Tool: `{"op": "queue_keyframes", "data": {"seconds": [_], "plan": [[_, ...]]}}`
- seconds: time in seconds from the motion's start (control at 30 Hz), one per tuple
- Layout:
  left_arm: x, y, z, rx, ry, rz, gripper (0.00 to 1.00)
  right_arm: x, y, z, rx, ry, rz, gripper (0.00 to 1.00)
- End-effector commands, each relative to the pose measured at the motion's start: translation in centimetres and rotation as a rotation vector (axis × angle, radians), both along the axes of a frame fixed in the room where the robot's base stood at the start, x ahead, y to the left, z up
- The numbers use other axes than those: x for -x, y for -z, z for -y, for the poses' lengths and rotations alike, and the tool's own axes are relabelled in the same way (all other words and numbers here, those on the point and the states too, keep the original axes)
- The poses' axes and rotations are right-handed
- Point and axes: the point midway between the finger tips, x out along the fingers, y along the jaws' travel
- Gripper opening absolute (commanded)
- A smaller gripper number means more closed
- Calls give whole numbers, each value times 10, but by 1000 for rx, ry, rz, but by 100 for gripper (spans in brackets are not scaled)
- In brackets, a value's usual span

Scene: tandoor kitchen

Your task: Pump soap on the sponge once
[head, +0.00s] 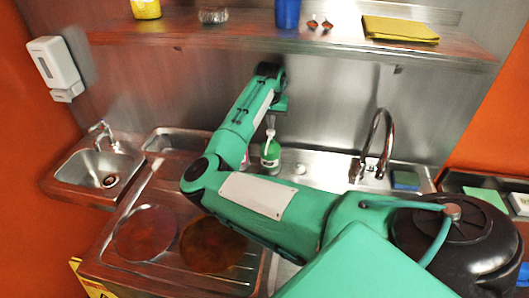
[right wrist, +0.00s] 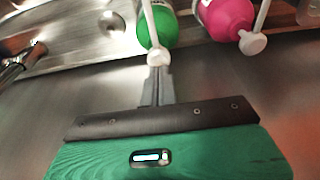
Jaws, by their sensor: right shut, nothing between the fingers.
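A green soap bottle (head: 270,154) with a white pump top (head: 270,128) stands at the back of the steel sink counter. My right gripper (head: 273,112) is above this pump. In the right wrist view the right gripper (right wrist: 157,80) is shut and empty, its tips at the white pump head (right wrist: 159,57) of the green bottle (right wrist: 160,27); I cannot tell if they touch. A blue block (head: 405,180), which looks like a sponge, lies right of the faucet. My left gripper is not in view.
A pink bottle (right wrist: 226,18) with a white pump stands beside the green one. A tall curved faucet (head: 377,142) is to the right. A shelf (head: 300,44) runs above the arm. A tray at right holds a green pad (head: 487,197).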

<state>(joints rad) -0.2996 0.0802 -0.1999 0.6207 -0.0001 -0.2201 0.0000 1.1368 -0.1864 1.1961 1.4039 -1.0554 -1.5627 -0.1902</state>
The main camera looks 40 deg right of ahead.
Motion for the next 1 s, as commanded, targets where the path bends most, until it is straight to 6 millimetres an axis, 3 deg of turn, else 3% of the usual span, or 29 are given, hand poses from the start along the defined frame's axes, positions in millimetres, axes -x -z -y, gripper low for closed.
{"op": "queue_keyframes", "data": {"seconds": [0.7,1.0], "plan": [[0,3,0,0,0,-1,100,0,27,0,-1,-2,-3,0],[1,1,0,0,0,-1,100,1,26,-1,-3,-1,-4,0]]}}
